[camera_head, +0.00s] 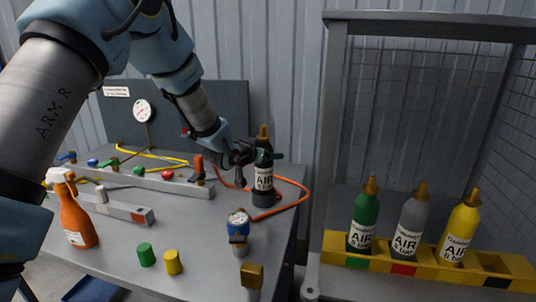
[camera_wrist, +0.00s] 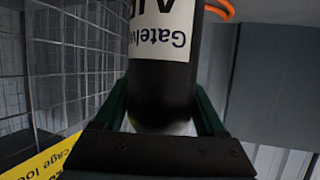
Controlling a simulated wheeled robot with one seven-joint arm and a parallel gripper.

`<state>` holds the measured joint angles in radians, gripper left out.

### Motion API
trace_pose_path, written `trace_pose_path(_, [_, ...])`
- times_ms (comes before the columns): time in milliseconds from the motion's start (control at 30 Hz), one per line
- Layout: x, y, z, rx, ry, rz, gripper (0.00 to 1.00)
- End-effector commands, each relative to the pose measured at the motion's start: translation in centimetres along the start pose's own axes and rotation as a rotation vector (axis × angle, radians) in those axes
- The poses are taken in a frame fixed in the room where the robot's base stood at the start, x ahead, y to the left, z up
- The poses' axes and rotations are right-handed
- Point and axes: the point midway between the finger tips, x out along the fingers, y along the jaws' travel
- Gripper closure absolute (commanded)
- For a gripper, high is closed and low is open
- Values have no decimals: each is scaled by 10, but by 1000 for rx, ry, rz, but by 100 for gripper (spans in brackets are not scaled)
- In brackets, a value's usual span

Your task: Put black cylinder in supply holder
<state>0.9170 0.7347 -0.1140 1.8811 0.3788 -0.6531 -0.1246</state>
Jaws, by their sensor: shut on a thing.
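The black cylinder (camera_head: 263,182) has a brass valve on top and a white AIR label. It is upright at the right end of the grey table, and I cannot tell whether its base touches the top. My gripper (camera_head: 262,156) is shut on its upper body from the left. In the wrist view, the black cylinder (camera_wrist: 165,85) fills the space between my dark green fingers. The yellow supply holder (camera_head: 425,262) stands right of the table. It holds a green cylinder (camera_head: 364,216), a grey cylinder (camera_head: 411,226) and a yellow cylinder (camera_head: 459,230). Its black-marked right end (camera_head: 497,264) looks empty.
A wire-mesh cage with a grey post (camera_head: 328,140) rises around the holder. An orange hose (camera_head: 295,202) curls beside the held cylinder. An orange spray bottle (camera_head: 75,218), a blue-topped gauge (camera_head: 238,222), and green and yellow caps stand on the table (camera_head: 190,235).

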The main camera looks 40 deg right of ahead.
Motion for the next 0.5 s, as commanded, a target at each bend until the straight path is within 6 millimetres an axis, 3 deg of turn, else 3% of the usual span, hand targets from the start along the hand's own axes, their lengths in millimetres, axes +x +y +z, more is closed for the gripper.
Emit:
trace_pose_path(33, [1, 0, 0, 1, 6, 0, 100])
trace_pose_path(67, [1, 0, 2, 0, 0, 0, 26])
trace_pose_path(300, [0, 0, 2, 0, 0, 0, 0])
trace_pose_path(500, [0, 0, 1, 0, 0, 0, 0])
